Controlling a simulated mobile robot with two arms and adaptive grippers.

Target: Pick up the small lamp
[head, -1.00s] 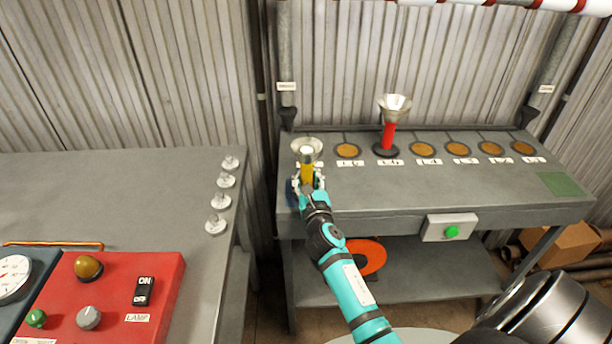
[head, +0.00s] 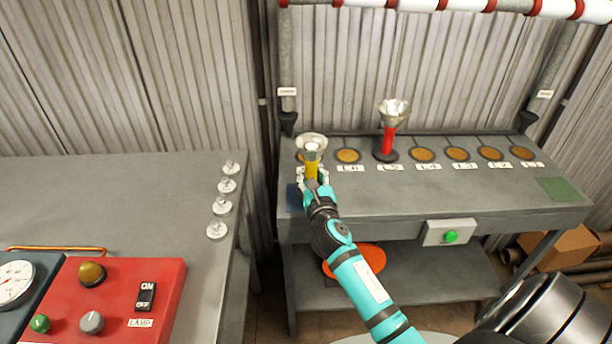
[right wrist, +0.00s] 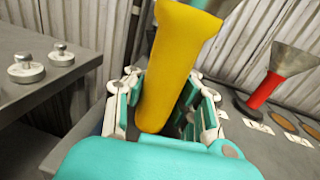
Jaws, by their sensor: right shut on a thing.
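The small lamp has a yellow body (head: 312,171) and a silver flared head (head: 312,144). It is at the left end of the grey bench. My right gripper (head: 315,184) is shut around the yellow body, which fills the right wrist view between the fingers (right wrist: 152,95). The lamp is close to upright. Its lower end is hidden by the gripper in the head view, so I cannot tell its height above the bench. A red lamp (head: 389,139) with a similar head stands on a dark base; it also shows in the right wrist view (right wrist: 263,90). My left gripper is not in view.
The grey bench (head: 400,195) has a row of orange-brown discs (head: 424,154) and a green button box (head: 449,232). A grey table (head: 110,195) on the left carries several small metal pieces (head: 222,206) and a red switch panel (head: 120,300). A corrugated wall stands behind.

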